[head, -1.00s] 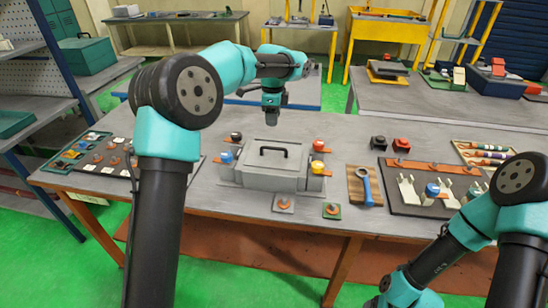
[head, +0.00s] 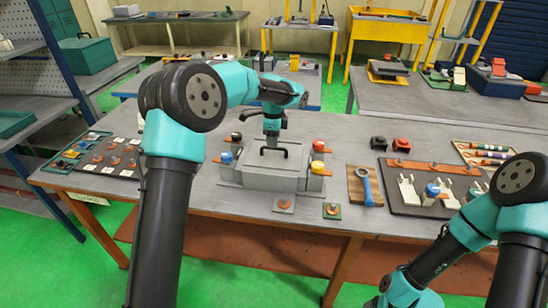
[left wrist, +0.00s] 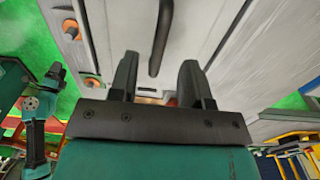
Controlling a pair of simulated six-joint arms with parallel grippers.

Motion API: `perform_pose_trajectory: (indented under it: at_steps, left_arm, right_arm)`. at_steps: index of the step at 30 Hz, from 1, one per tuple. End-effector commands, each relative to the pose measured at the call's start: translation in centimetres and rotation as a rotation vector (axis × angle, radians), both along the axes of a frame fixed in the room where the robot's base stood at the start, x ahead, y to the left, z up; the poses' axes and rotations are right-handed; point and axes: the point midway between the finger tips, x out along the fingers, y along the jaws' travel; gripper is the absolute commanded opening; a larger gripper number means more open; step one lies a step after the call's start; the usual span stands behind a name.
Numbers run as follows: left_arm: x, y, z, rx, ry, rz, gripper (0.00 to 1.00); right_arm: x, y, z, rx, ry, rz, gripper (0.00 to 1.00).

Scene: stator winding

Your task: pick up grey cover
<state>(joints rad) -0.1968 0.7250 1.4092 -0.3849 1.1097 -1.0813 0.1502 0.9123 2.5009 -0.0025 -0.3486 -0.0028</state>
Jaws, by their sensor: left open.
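The grey cover (head: 262,169) is a box-like lid with a black bar handle (head: 274,152) on top. It sits on the grey base in the middle of the table. My left gripper (head: 272,137) is just above the cover, pointing down, close over the handle. In the left wrist view, my open left gripper (left wrist: 157,80) shows two dark fingers, and the black handle (left wrist: 161,38) lies in line with the gap between them. I cannot tell whether the fingers reach around it. My right arm is at the lower right; its gripper is out of view.
Blue and orange-red capped parts (head: 226,158) and (head: 318,147) flank the cover. A blue wrench (head: 366,186) lies on a wooden board to the right. A rack of white pieces (head: 410,190) stands farther right. A board of small parts (head: 110,157) is at the left.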

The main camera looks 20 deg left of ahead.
Motion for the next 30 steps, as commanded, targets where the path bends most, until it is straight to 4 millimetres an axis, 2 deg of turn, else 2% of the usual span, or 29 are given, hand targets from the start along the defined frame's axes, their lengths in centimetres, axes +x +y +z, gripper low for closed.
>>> perform_pose_trajectory:
  at_steps: [6,11,26,30]
  left_arm:
    - [-0.2,-0.2,-2.9,0.001,0.003,0.000,0.44]
    - [-0.2,-0.2,-4.5,0.001,0.002,0.001,0.44]
    - [-0.2,-0.2,-4.6,0.000,0.000,0.000,0.44]
    - [-0.2,-0.2,-4.6,0.000,0.000,0.000,0.31]
  right_arm:
    - [0.0,0.0,0.0,0.000,0.000,0.000,0.71]
    - [0.0,0.0,0.0,0.000,0.000,0.000,0.71]
    - [0.0,0.0,0.0,0.000,0.000,0.000,0.71]
    - [0.0,0.0,0.0,0.000,0.000,0.000,0.71]
